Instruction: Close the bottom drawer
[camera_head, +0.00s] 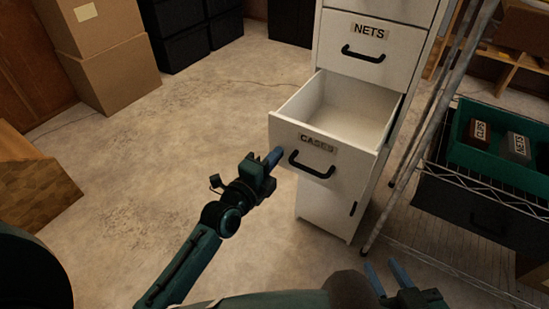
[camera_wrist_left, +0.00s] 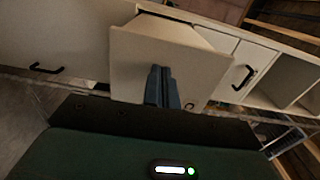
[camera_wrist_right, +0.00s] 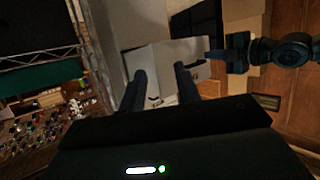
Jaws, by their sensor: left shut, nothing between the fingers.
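The white cabinet (camera_head: 326,208) has a drawer labelled CASES (camera_head: 335,148) pulled out, with its empty inside showing. Its black handle (camera_head: 312,165) is on the front. My left gripper (camera_head: 278,154) is shut and empty, with its fingertips at the left part of the drawer front; I cannot tell if they touch. In the left wrist view the shut fingers (camera_wrist_left: 161,72) overlap the drawer front (camera_wrist_left: 130,65). My right gripper (camera_head: 387,275) is open and empty, low in front of the cabinet. In the right wrist view its fingers (camera_wrist_right: 160,75) are apart, with the drawer (camera_wrist_right: 168,58) beyond.
The NETS drawer (camera_head: 372,50) above is shut. A wire shelf (camera_head: 480,192) with a green bin (camera_head: 464,152) stands right of the cabinet, behind a slanted metal post (camera_head: 418,140). Cardboard boxes (camera_head: 112,75) and black crates (camera_head: 185,50) stand at the back left. The floor left of the drawer is clear.

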